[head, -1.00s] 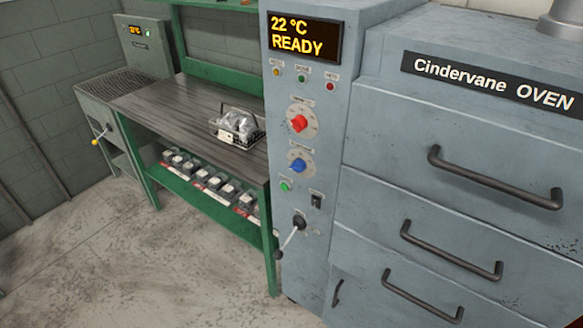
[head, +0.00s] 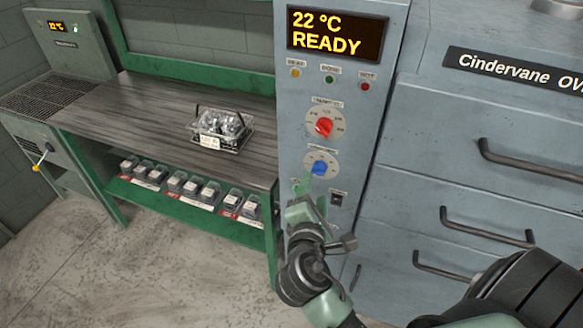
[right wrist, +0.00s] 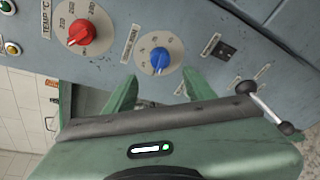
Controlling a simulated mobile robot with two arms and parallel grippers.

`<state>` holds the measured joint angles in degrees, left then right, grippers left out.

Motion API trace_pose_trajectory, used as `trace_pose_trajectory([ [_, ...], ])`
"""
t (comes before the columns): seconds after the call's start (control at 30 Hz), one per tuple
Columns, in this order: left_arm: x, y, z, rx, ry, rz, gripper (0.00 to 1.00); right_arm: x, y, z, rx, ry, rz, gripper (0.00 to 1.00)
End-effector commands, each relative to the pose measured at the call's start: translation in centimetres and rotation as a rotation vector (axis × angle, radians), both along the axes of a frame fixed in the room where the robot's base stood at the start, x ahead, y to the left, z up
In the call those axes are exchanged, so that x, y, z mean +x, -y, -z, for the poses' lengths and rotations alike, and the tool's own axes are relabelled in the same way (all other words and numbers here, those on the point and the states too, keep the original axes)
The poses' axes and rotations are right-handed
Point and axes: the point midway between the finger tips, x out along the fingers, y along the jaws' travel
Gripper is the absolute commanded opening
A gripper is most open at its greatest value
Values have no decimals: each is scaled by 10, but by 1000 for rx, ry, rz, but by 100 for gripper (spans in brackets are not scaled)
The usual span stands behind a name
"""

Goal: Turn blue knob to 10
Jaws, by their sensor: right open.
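The blue knob (head: 319,168) sits on a pale round dial on the grey oven control panel, below the red knob (head: 325,127). In the right wrist view the blue knob (right wrist: 160,60) is ahead of my right gripper (right wrist: 155,90), roughly between its two green fingers. My right gripper (head: 312,190) is open and empty, just below and in front of the blue knob, and appears apart from it. The dial numbers are too small to read surely. My left gripper is not in view.
The display (head: 338,33) reads 22 °C READY. A black switch (head: 338,199) sits below the dial. A lever (right wrist: 265,105) shows close to my gripper in the right wrist view. Oven drawers with handles (head: 487,226) are on the right.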

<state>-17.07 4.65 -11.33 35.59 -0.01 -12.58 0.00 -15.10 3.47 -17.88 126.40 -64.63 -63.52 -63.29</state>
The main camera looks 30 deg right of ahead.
Motion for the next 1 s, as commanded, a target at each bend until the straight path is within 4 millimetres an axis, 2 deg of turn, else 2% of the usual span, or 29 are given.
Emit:
trace_pose_trajectory([
  [0.07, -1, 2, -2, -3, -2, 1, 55, 3, 5, -4, -9, 3, 4, 55],
  [0.27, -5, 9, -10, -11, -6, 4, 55, 28, 23, 2, -10, 3, 3, 55],
  [0.5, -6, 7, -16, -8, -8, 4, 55, 53, 41, 11, -6, 3, 2, 55],
  [0.87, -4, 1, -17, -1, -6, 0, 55, 59, 47, 14, -2, 4, 1, 55],
  [0.9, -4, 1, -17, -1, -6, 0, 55, 59, 47, 14, -2, 4, 1, 52],
  [1.0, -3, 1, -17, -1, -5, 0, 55, 59, 46, 14, -2, 4, 1, 24],
])
